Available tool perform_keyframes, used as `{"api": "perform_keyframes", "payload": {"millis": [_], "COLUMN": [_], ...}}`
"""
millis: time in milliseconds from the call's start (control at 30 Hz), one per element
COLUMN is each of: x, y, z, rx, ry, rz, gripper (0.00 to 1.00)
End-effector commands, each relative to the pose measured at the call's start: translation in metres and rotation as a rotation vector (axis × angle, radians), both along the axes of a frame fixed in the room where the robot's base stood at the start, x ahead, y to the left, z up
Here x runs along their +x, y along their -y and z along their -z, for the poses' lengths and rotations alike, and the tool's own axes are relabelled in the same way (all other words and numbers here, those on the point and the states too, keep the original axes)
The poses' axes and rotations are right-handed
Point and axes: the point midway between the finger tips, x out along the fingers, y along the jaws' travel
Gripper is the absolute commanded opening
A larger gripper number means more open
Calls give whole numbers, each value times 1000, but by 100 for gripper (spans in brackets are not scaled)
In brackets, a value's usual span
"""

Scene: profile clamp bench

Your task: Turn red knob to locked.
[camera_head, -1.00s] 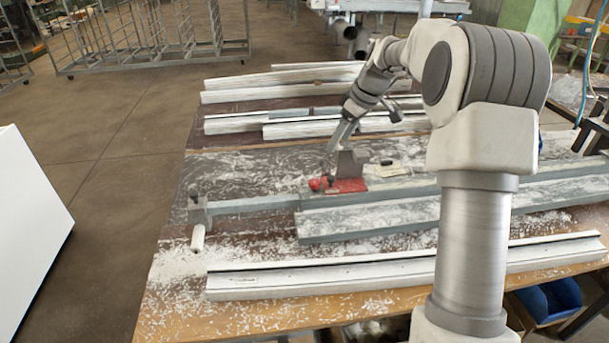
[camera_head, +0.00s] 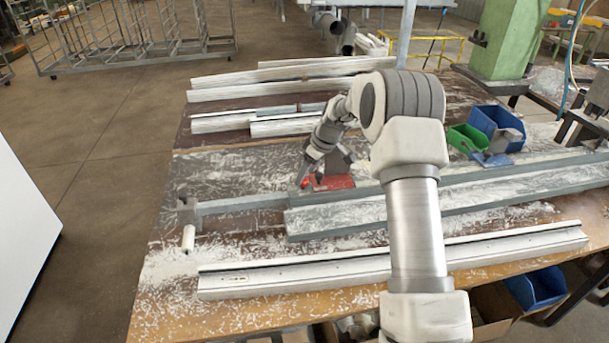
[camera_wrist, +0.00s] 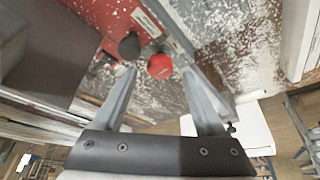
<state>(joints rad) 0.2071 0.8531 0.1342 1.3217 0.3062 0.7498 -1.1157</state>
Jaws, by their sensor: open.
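The red knob (camera_wrist: 160,66) is a round, ridged cap in the wrist view, beside a black knob (camera_wrist: 129,46) on its left. Both are at the edge of a red clamp body (camera_wrist: 65,38). My gripper (camera_wrist: 158,73) is open, with one fingertip on each side of the red knob. I cannot tell whether the fingers touch it. In the head view, the red clamp (camera_head: 335,182) sits by the grey rail in mid-bench, partly hidden by my arm. The red knob (camera_head: 304,183) shows small at its left end. No lock marking is readable.
A long grey rail (camera_head: 245,205) crosses the bench, with a white handle (camera_head: 188,238) at its left end. White profiles (camera_head: 290,83) lie behind and in front. Green (camera_head: 468,138) and blue (camera_head: 497,125) bins stand at the right. Shavings cover the bench.

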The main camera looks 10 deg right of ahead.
Motion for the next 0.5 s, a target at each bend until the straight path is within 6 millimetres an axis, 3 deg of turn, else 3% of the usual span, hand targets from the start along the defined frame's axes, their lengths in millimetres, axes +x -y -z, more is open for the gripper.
{"api": "perform_keyframes", "payload": {"millis": [200, 500], "x": [5, 6], "y": [-5, -6], "z": [17, 20], "rx": [0, -1], "ry": [0, 1], "rz": [0, 0], "gripper": [73, 73]}}
